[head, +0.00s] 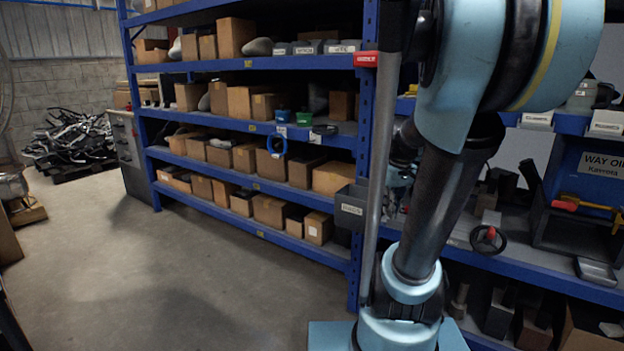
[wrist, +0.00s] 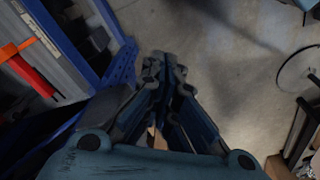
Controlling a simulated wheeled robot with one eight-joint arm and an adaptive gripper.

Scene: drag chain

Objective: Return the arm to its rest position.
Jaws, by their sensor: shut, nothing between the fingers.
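My gripper (wrist: 162,62) shows in the wrist view. Its fingers come together at the tips, with nothing between them. It points down over bare concrete floor, to the right of a blue shelf edge. In the head view my light blue and black arm stands upright in front of the shelves at the right. My gripper cannot be made out clearly in the head view.
A blue shelf rack (head: 260,126) with cardboard boxes (head: 237,36) stands behind and left of my arm. A workbench (head: 520,262) is at the right. A dark scrap pile (head: 72,135) lies far left. The concrete floor (head: 190,270) at left is clear.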

